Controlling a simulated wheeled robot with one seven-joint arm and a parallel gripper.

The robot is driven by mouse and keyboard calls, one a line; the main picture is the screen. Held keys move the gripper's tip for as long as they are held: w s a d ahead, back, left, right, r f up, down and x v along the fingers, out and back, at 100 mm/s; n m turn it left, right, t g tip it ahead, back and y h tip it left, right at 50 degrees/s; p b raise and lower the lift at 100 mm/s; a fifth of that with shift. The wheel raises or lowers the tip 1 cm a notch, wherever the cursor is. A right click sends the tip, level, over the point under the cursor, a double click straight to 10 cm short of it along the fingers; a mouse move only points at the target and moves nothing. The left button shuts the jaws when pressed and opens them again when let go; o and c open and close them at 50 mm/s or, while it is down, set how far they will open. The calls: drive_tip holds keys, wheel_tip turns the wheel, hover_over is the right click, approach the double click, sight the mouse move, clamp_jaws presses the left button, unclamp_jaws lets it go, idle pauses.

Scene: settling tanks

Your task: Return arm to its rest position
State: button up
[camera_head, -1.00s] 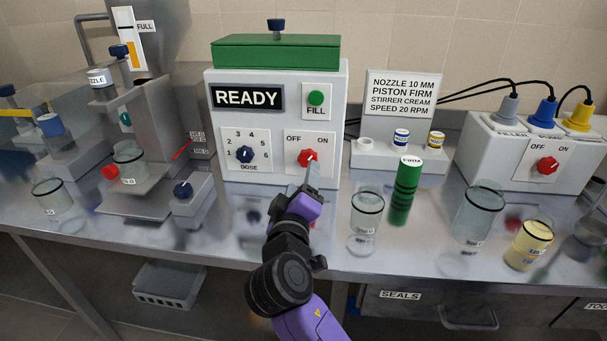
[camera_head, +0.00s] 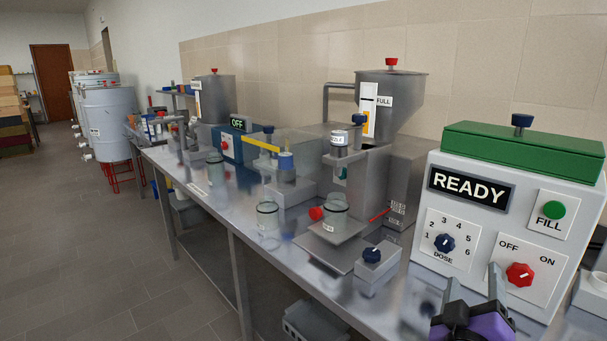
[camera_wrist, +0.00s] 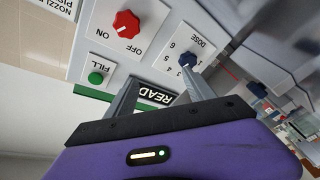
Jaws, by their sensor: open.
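My gripper (camera_head: 492,290) shows at the lower right edge of the head view, in front of the green-topped machine (camera_head: 447,270). In the wrist view my gripper (camera_wrist: 160,78) has its two grey fingers apart with nothing between them. The machine's red OFF/ON knob (camera_head: 519,274) is just beyond the fingers in the head view. In the wrist view the red knob (camera_wrist: 126,24) is clear of both fingers, its white mark towards ON. The blue dose knob (camera_wrist: 189,61) appears near the right fingertip; whether they touch cannot be told. The display (camera_head: 470,190) reads READY.
A steel hopper machine (camera_head: 385,160) stands left of it, with a jar (camera_head: 335,208) on its platform and a blue-knobbed box (camera_head: 376,266) in front. Another jar (camera_head: 267,217) is on the bench. Open floor (camera_head: 110,240) lies left, with white tanks (camera_head: 105,120) beyond.

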drive_tip(key=s+a+f+t+y, duration=0.1)
drive_tip(key=a+y, duration=0.1)
drive_tip(key=s+a+f+n+y+p, duration=0.1)
drive_tip(key=s+a+f+y, duration=0.1)
drive_tip(key=a, duration=0.1)
drive_tip(key=s+a+f+n+t+y, duration=0.1)
drive_tip(key=s+a+y, duration=0.1)
drive_tip(key=a, duration=0.1)
drive_tip(key=shift+s+f+t, duration=0.15)
drive_tip(key=shift+f+t, duration=0.15)
drive_tip(key=shift+f, duration=0.1)
drive_tip(key=s+a+f+m+g+y+p, duration=0.1)
drive_tip(key=s+a+f+m+y+p, duration=0.1)
drive_tip(key=s, duration=1.4)
drive_tip(key=s+a+f+m+g+y+p, duration=0.2)
drive_tip(key=s+a+p, duration=0.1)
drive_tip(key=s, duration=1.4)
drive_tip(key=shift+s+a+y+p, duration=0.15)
drive_tip(key=shift+a+y+p, duration=0.15)
drive_tip(key=shift+y, duration=0.1)
